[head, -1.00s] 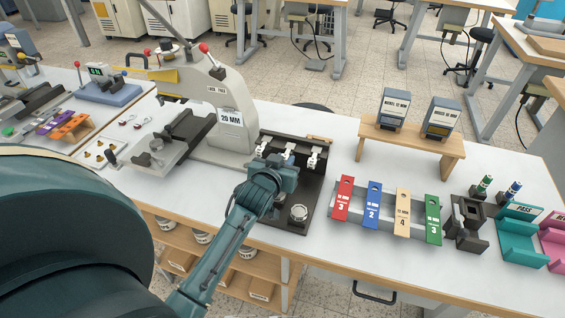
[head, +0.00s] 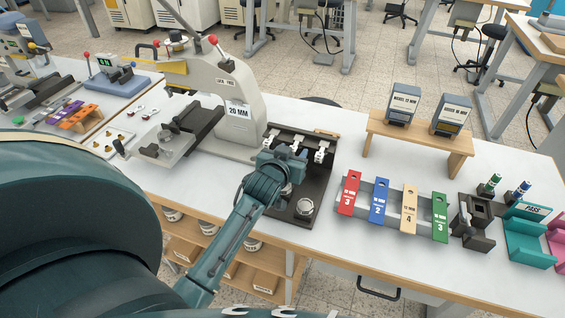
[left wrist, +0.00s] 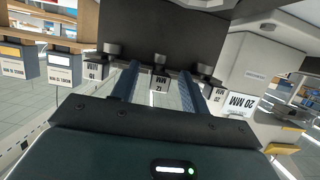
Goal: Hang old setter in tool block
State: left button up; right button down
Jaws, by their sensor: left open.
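The dark tool block (head: 316,182) stands on the bench near the middle of the head view. Three setters with white labels hang in a row along its back: a left one (head: 272,139), a right one (head: 321,152), and a middle one (left wrist: 160,83) labelled 12 in the left wrist view. The wrist view also shows the other two setters, (left wrist: 95,71) and (left wrist: 214,98). My left gripper (left wrist: 162,84) is open, its fingers on either side of the middle setter. Whether they touch it is unclear. I cannot tell which setter is the old one. My right gripper is not seen.
The grey press (head: 238,95) labelled 20 MM stands left of the block. A round metal piece (head: 304,207) sits on the block's front. Coloured tags (head: 380,201) on a rack lie to the right. A wooden stand (head: 415,139) is behind them, with bare bench between.

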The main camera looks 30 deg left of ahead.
pick_arm(q)
jog(key=v, duration=1.3)
jog(key=shift+b, duration=0.4)
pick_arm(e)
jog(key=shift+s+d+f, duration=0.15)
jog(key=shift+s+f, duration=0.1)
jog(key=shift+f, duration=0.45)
pick_arm(q)
jog(key=shift+s, duration=0.15)
